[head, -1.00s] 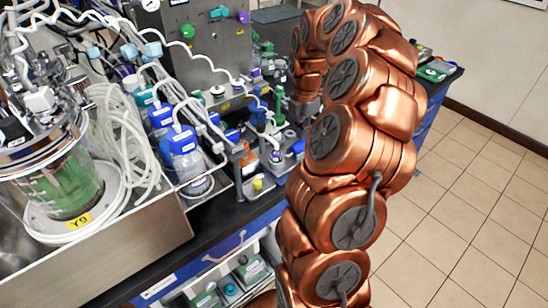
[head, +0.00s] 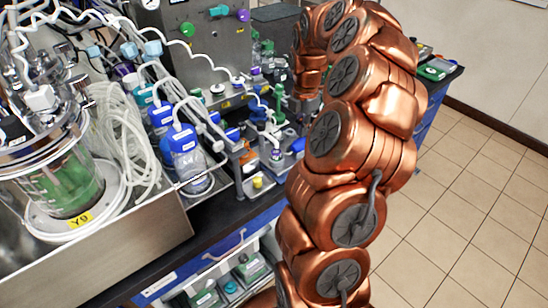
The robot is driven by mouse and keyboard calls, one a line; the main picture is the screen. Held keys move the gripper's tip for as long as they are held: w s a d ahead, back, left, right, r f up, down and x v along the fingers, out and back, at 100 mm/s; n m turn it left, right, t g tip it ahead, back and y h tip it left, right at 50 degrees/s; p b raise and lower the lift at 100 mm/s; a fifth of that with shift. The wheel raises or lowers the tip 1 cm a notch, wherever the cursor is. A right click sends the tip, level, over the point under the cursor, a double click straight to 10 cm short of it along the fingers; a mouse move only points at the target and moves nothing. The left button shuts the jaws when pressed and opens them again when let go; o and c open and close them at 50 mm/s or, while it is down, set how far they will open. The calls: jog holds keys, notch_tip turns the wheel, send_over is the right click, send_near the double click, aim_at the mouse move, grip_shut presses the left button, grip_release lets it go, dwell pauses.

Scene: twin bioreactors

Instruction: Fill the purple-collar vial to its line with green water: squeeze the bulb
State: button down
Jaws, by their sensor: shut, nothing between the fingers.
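My gripper (head: 303,112) is small and partly hidden at the end of my copper arm, low over the cluttered back of the bench. It looks shut, with nothing seen in it. A small clear vial with a dark bluish or purple band (head: 276,155) stands left of my arm, apart from my gripper; I cannot tell whether it is the purple-collar vial. Its fill line and contents are too small to read. I cannot pick out the bulb. Green water shows in the glass bioreactor vessel (head: 68,188) at left.
A grey control box (head: 200,42) stands behind. A yellow-topped piece (head: 257,183) is near the bench edge. Open drawers (head: 230,285) hold bins below. Tiled floor (head: 460,200) is clear at right.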

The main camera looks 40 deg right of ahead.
aim_at(301, 140)
jog(key=shift+f+b, duration=0.35)
jog(key=shift+f, duration=1.3)
jog(key=shift+r, duration=0.15)
jog(key=shift+r+p, duration=0.55)
jog(key=shift+r, duration=1)
jog(key=shift+f, duration=0.15)
jog(key=shift+f+b, duration=0.4)
jog(key=shift+f, duration=1)
dwell(1.6)
jog(key=shift+r+p, duration=0.5)
jog(key=shift+r, duration=1.05)
